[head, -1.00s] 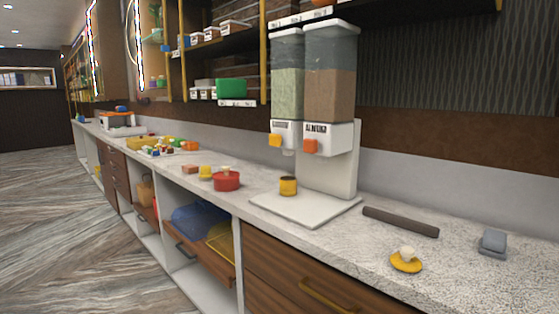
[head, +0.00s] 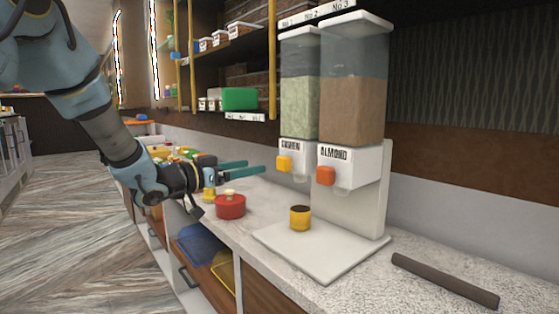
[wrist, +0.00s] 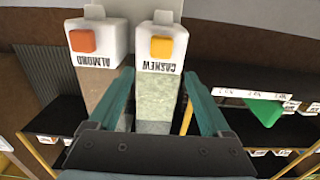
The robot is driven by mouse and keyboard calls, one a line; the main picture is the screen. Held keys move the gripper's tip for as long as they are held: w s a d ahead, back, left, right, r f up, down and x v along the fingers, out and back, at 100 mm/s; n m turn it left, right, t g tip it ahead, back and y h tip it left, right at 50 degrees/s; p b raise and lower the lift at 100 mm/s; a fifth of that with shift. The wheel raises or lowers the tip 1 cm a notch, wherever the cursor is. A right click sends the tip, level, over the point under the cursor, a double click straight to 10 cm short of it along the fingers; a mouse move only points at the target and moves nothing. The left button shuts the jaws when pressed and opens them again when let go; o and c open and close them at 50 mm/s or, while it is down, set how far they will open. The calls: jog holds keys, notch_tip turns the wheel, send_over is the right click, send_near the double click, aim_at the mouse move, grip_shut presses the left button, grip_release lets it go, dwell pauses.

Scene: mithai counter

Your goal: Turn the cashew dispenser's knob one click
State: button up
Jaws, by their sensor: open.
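The cashew dispenser (head: 300,106) stands on the counter, a clear hopper of pale green contents above a white block labelled for cashew. Its yellow-orange knob (head: 284,163) is on the block's front; it also shows in the wrist view (wrist: 161,47), where the picture is upside down. The almond dispenser (head: 352,110), with brown contents and an orange knob (head: 326,176), stands to its right. My gripper (head: 257,170) is open and empty, left of the cashew knob and apart from it. In the wrist view the cashew dispenser lies between the two teal fingers (wrist: 165,85).
A yellow cup (head: 300,217) with dark contents stands on the white dispenser base (head: 325,258). A red pot (head: 230,206) stands on the counter below my gripper. A dark bar (head: 444,280) lies at the right. Shelves with a green box (head: 240,98) are behind.

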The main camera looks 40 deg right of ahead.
aim_at(282, 167)
jog(key=d+p, duration=0.1)
jog(key=d, duration=0.2)
jog(key=d+p, duration=0.1)
jog(key=d, duration=0.5)
jog(key=shift+s+d+p, duration=0.25)
jog(key=shift+d+p, duration=0.15)
jog(key=shift+c, duration=0.3)
grip_shut()
jog(key=shift+f+m+b, duration=0.2)
jog(key=shift+m+b, duration=0.1)
jog(key=shift+b, duration=0.4)
